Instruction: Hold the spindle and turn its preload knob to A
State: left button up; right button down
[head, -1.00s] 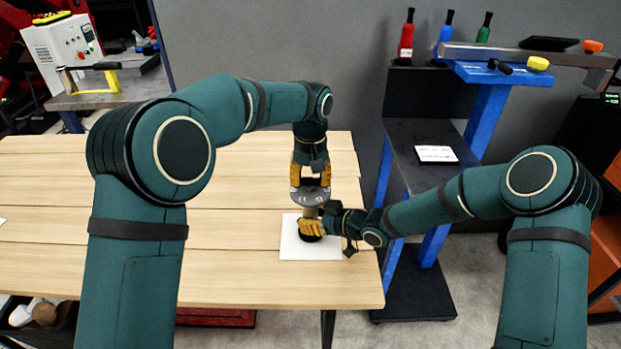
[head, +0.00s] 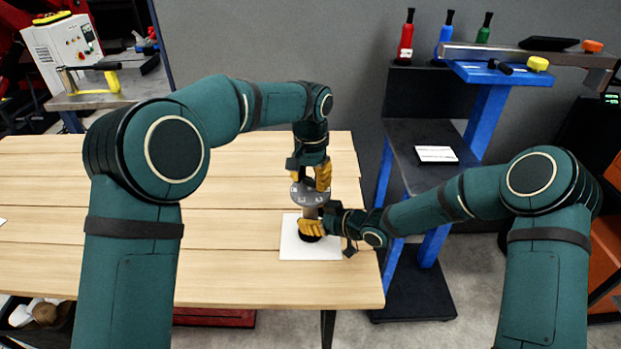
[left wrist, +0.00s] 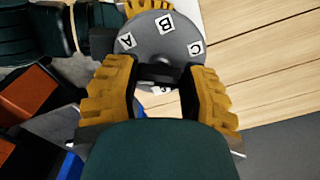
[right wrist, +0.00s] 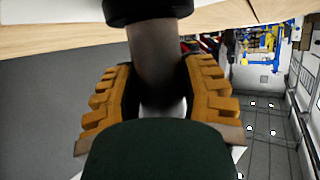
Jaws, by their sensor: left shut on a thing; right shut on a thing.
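The spindle (right wrist: 157,50) is a grey-brown post on a dark base, standing upright on a white sheet (head: 296,250). A round grey dial (head: 312,195) tops it. In the left wrist view the dial shows letter plates A (left wrist: 126,41), B (left wrist: 166,24) and C (left wrist: 195,47); another plate is partly hidden. A dark bar-shaped knob (left wrist: 158,75) crosses the dial. My left gripper (head: 310,182) is above the dial, pointing down, shut on this knob. My right gripper (head: 313,228) comes from the right and is shut on the spindle post below the dial. I cannot tell which letter the knob points at.
A blue-framed stand (head: 485,120) with a dark shelf is right of the table. Red, blue and green bottles (head: 406,38) stand at the back.

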aim_at(311, 178)
pick_arm(q)
jog(key=m, duration=0.5)
jog(key=shift+f, duration=0.1)
dwell(0.5)
jog(key=o, duration=1.2)
notch_tip(311, 178, up, 12)
